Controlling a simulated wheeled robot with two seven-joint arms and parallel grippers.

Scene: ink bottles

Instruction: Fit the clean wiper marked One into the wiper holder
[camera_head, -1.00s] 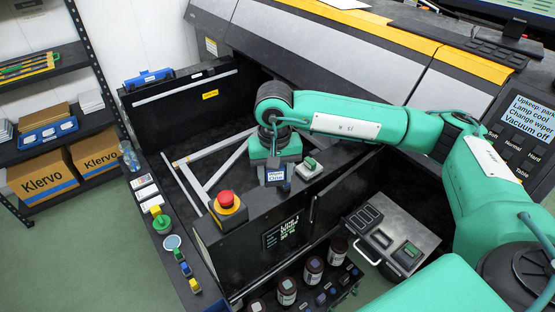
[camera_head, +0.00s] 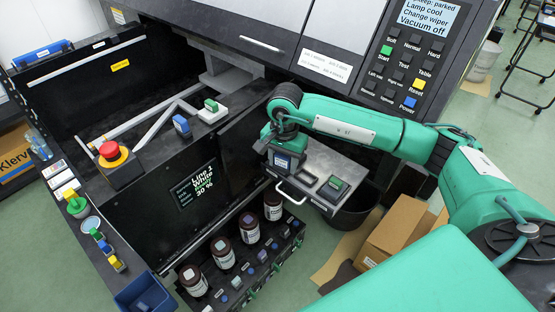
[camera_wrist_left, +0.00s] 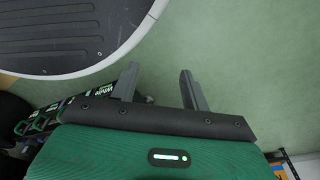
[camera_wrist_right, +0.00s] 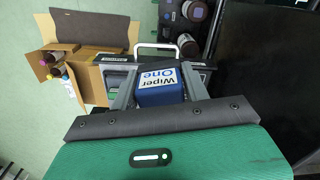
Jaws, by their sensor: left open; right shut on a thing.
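My right gripper (camera_head: 284,160) is shut on a blue block-shaped wiper; its white label reads "Wiper One" in the right wrist view (camera_wrist_right: 158,84). In the head view the wiper (camera_head: 282,162) is held above the back left part of a grey unit (camera_head: 318,165) with a front handle. That unit has dark slots and a green-topped insert (camera_head: 335,184). I cannot tell for certain which part is the wiper holder; the gripper hides some of the unit's top. My left gripper (camera_wrist_left: 158,85) is open and empty above the green floor, outside the head view.
Ink bottles (camera_head: 222,252) stand in a low rack in front of the machine. A red stop button (camera_head: 110,153), a small blue block (camera_head: 181,125) and a green-topped white block (camera_head: 212,110) sit on the ledge. Open cardboard boxes (camera_head: 398,228) are at the right.

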